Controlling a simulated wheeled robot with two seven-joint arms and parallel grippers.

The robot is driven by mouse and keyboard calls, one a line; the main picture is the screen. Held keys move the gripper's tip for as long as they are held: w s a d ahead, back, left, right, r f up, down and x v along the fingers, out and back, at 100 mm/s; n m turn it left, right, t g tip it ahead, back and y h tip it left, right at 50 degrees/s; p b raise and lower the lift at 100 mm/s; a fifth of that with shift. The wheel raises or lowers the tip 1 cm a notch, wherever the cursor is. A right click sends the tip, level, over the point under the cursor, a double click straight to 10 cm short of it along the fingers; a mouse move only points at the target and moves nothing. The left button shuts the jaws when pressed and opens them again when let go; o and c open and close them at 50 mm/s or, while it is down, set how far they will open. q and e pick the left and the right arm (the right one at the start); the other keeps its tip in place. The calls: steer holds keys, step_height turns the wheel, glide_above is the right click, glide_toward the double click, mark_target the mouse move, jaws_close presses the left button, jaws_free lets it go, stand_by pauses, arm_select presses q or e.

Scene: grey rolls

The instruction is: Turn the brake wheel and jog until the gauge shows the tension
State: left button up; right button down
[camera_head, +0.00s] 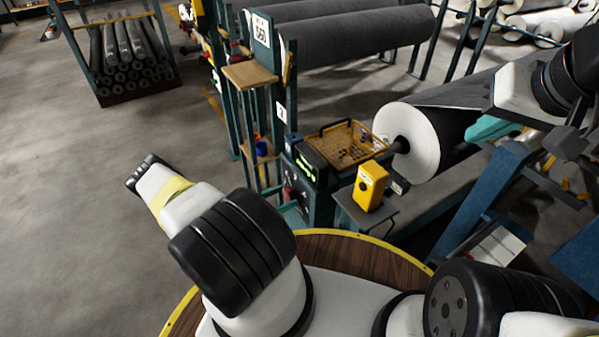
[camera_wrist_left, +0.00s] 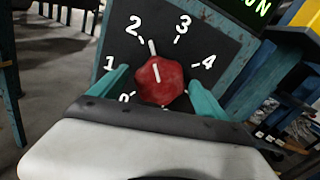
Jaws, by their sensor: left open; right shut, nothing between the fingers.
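The brake wheel, a red knob (camera_wrist_left: 160,82), sits on a dark panel with a white scale from 0 to 4 in the left wrist view. My right gripper (camera_head: 490,128) is shut and empty at the right.
A yellow box (camera_head: 369,187) stands on a small shelf right of the panel. A wooden tray (camera_head: 330,133) of small parts is behind it. A large grey roll (camera_head: 440,135) with a white end lies to the right. Open floor (camera_head: 80,200) is at the left.

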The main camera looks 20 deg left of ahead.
arm_select(q)
steer(key=v, duration=0.6)
steer(key=shift+s+a, duration=0.2)
